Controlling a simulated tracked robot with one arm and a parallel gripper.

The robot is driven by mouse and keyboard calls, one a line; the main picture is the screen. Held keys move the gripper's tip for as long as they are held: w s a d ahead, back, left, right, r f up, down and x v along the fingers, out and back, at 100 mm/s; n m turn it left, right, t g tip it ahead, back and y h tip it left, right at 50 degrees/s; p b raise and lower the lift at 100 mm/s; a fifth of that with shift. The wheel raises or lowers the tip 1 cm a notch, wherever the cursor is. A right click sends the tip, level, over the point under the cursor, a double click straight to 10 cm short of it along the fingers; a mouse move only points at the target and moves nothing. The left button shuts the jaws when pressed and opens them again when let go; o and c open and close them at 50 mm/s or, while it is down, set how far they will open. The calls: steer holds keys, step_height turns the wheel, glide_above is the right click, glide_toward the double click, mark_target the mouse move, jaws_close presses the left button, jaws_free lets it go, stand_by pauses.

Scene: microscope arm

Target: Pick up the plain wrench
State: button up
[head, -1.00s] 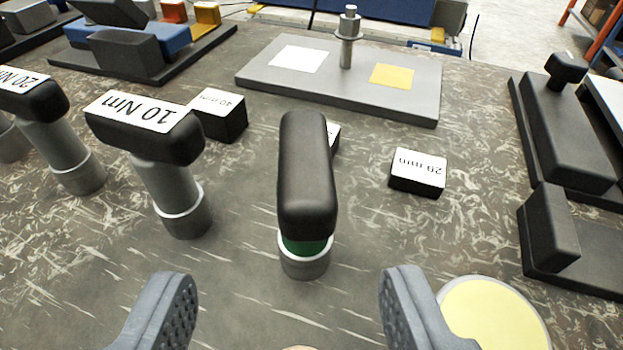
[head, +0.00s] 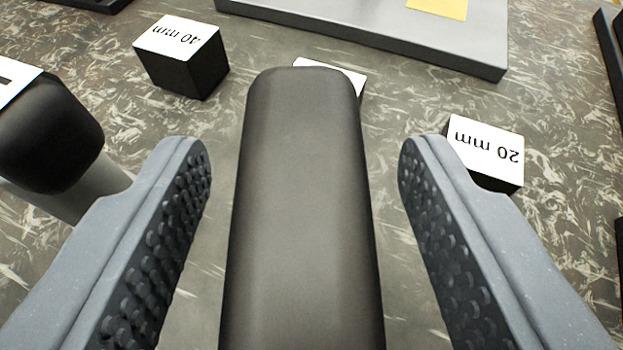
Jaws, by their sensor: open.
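The plain wrench (head: 303,210) has a black, unlabelled handle that fills the middle of the head view. Its lower part runs out of the bottom of the picture, so its base is hidden. My gripper (head: 305,160) is open, with one finger on each side of the handle. There is a visible gap between the handle and each finger pad. The two fingers are grey with dark studded pads.
A labelled wrench (head: 45,130) stands close to the left finger. A 40 mm block (head: 182,57) lies behind on the left. A 20 mm block (head: 487,150) is just behind the right finger. Another block (head: 345,77) is mostly hidden behind the handle. A grey plate (head: 400,35) lies at the back.

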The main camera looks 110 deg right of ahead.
jaws_close()
steer(key=shift+r, duration=0.1)
